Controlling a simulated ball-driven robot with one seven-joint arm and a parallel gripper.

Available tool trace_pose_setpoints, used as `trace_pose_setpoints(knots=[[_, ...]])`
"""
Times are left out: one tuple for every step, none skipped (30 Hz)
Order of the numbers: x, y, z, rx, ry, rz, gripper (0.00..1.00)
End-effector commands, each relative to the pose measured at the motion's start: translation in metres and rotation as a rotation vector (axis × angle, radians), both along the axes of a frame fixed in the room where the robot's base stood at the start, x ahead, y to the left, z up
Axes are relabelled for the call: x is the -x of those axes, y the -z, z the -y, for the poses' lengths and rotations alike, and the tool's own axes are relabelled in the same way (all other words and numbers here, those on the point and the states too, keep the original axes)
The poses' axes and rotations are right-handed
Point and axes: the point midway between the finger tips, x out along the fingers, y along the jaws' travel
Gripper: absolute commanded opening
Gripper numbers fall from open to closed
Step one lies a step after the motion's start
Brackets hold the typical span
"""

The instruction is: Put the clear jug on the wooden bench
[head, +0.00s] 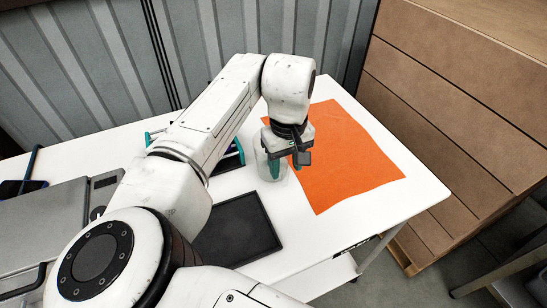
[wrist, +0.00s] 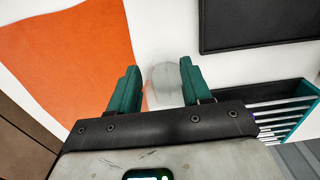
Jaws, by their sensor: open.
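The clear jug (head: 262,163) stands on the white table, close to the left edge of the orange cloth; it is see-through and faint. In the wrist view the jug (wrist: 164,86) shows as a pale round shape between the teal fingers. My gripper (head: 283,166) points down at the jug, with its fingers on either side of it. My gripper (wrist: 158,70) is open in the wrist view, and I cannot tell whether a finger touches the jug. A brown slatted wooden structure (head: 450,105) beyond the table's right end may be the wooden bench.
The orange cloth (head: 345,165) lies flat on the white table (head: 425,185). A black tray (head: 237,230) lies in front of the jug. A teal-ended rack (head: 235,153) is left of the jug, partly behind my arm. A grey device (head: 50,220) sits at the left.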

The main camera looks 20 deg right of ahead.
Motion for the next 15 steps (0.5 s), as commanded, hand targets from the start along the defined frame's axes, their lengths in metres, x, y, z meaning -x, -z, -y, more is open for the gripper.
trace_pose_setpoints(knots=[[0.0,0.003,0.0,0.0,0.0,0.0,0.48],[0.0,0.005,0.0,-0.001,0.001,0.0,0.48],[0.0,0.008,0.0,-0.002,0.001,-0.001,0.48],[0.0,0.012,0.0,-0.001,0.001,-0.001,0.48],[0.0,0.016,0.0,-0.002,0.001,-0.001,0.48],[-0.001,0.022,0.0,-0.002,0.001,-0.001,0.48],[-0.001,0.027,0.0,-0.003,0.001,-0.002,0.48],[-0.001,0.031,0.0,-0.002,0.001,0.0,0.48],[-0.001,0.037,0.0,-0.001,0.001,-0.001,0.48],[-0.001,0.041,0.001,0.0,0.001,0.0,0.48],[-0.001,0.044,0.001,0.0,0.001,0.0,0.48],[-0.001,0.048,0.001,0.0,0.001,0.0,0.48],[-0.001,0.05,0.001,0.001,0.001,0.0,0.48],[-0.001,0.051,0.001,0.001,0.001,0.001,0.48],[-0.001,0.053,0.001,0.001,0.001,0.001,0.48]])
